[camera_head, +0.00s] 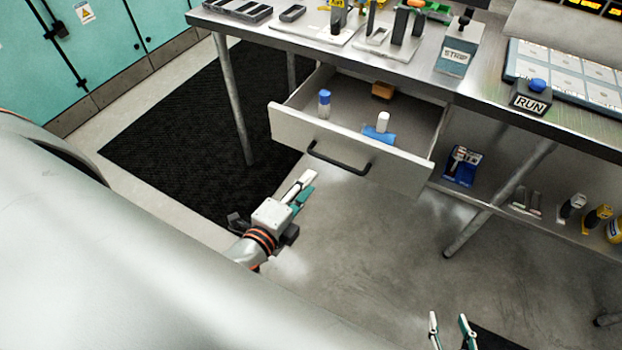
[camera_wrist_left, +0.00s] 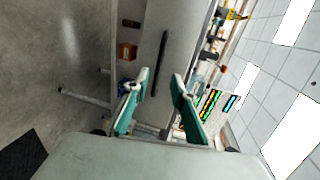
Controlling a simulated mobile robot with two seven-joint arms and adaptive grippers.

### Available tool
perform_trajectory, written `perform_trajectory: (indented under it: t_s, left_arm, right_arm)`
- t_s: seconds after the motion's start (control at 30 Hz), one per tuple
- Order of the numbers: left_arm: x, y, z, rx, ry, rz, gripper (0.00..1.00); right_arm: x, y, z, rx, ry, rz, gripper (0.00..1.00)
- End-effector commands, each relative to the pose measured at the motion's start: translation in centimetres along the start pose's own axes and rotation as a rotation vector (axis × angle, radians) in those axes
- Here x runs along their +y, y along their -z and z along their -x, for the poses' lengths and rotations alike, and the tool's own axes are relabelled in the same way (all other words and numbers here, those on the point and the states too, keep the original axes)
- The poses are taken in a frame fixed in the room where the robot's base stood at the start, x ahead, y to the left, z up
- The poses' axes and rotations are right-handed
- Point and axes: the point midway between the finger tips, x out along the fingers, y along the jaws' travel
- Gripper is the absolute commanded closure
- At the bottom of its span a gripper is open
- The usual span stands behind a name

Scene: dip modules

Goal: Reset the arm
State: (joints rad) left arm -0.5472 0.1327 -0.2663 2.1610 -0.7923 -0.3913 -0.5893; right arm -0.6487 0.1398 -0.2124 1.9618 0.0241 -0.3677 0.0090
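My left gripper (camera_head: 304,188) hangs over the floor in front of the open drawer (camera_head: 350,145), below and left of its black handle (camera_head: 338,160). In the left wrist view its two teal fingers (camera_wrist_left: 158,90) are spread apart with nothing between them. The dark handle (camera_wrist_left: 160,62) shows beyond the fingertips in that view, clear of them. My right gripper (camera_head: 451,325) shows at the bottom edge of the head view, its fingers spread and empty. The rest of the right arm is out of view.
The drawer holds a blue-capped bottle (camera_head: 324,104), a white-capped item (camera_head: 382,122) and a brown block (camera_head: 383,90). The metal workbench (camera_head: 480,85) carries fixtures and a RUN button (camera_head: 532,97). Bottles stand on the lower shelf (camera_head: 535,222). Open floor lies before the drawer.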

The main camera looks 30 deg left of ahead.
Motion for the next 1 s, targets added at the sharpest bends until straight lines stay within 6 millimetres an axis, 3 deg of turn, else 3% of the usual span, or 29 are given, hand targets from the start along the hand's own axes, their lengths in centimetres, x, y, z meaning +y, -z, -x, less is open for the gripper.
perform_trajectory:
  t_s: [0.53,0.63,0.77,1.0]
  left_arm:
    - [0.0,0.0,0.1,0.0,-0.001,0.001,0.75]
    - [1.0,0.1,0.2,0.005,-0.022,0.052,0.75]
    - [5.0,0.4,0.8,0.015,-0.116,0.294,0.75]
    - [14.4,1.6,3.7,-0.042,-0.349,0.956,0.75]
  right_arm:
    - [0.0,0.1,0.0,0.001,0.0,-0.001,0.6]
    - [0.0,0.1,0.0,0.001,0.0,-0.001,0.6]
    - [-0.1,0.1,0.0,0.002,0.0,-0.001,0.6]
    - [-0.1,0.1,0.0,0.001,0.0,-0.001,0.6]
